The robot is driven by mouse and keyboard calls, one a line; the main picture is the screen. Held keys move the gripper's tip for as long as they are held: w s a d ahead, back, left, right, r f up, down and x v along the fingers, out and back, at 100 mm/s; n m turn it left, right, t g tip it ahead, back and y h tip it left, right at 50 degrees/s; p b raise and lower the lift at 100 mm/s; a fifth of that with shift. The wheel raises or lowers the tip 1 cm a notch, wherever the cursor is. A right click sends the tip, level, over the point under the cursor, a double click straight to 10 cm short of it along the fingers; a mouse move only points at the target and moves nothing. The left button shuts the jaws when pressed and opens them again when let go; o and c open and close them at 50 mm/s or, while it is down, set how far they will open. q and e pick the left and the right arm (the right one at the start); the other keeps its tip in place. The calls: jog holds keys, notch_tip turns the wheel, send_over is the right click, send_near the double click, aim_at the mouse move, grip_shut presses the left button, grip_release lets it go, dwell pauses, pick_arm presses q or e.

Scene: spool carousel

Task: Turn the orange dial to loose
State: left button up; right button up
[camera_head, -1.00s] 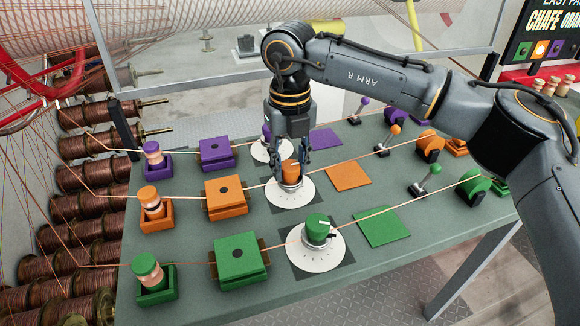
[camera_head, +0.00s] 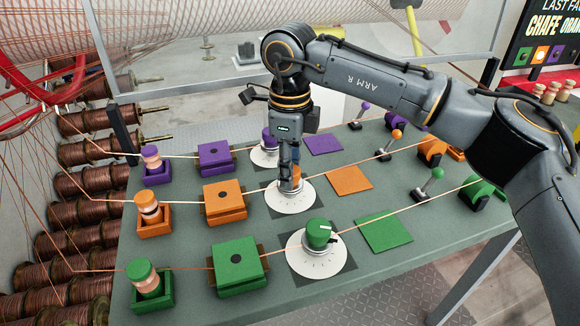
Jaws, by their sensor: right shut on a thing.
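The orange dial (camera_head: 297,173) stands at the centre of a white round scale plate (camera_head: 290,203) in the middle row of the table. My right gripper (camera_head: 290,182) points down over it and is shut on the dial. Its fingers hide most of the dial, with only a strip of orange showing at the right. The dial's pointer and setting cannot be seen. My left gripper is not in view.
The green dial (camera_head: 318,232) stands in front and the purple dial (camera_head: 268,138) behind. Orange block (camera_head: 223,194) sits to the left, flat orange square (camera_head: 349,180) to the right. Threads run along each row. A small orange-topped lever (camera_head: 397,134) stands further right.

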jog(key=n, duration=0.6)
jog(key=shift+n, duration=0.4)
dwell(0.3)
jog(key=o, duration=1.2)
jog(key=shift+c, duration=0.2)
notch_tip(320, 180, up, 12)
